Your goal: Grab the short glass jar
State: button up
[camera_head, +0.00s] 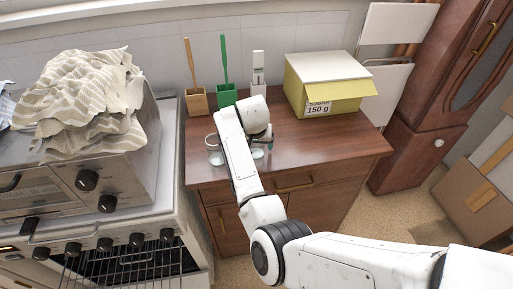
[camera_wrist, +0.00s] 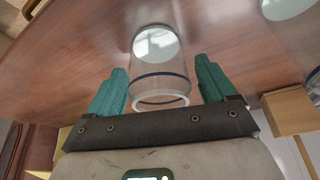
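A clear glass jar (camera_wrist: 158,75) with a dark band near its rim stands on the brown dresser top (camera_wrist: 75,55) in the wrist view. My gripper (camera_wrist: 160,66) has its two green fingers open, one on each side of this jar, with no clear grip on it. In the head view this jar (camera_head: 257,153) is mostly hidden by my arm and gripper. A second glass jar (camera_head: 214,151) stands to its left near the dresser's left edge, and part of it shows at the upper right of the wrist view (camera_wrist: 290,12). I cannot tell which jar is shorter.
Behind the jars stand a wooden holder (camera_head: 197,101), a green holder (camera_head: 225,95) and a white-handled holder (camera_head: 258,78). A yellow box (camera_head: 325,84) stands at the back right. A stove (camera_head: 95,235) adjoins on the left. The dresser's front right is clear.

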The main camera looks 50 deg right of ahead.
jog(key=c, duration=1)
jog(key=shift+c, duration=0.2)
jog(key=shift+r, duration=0.2)
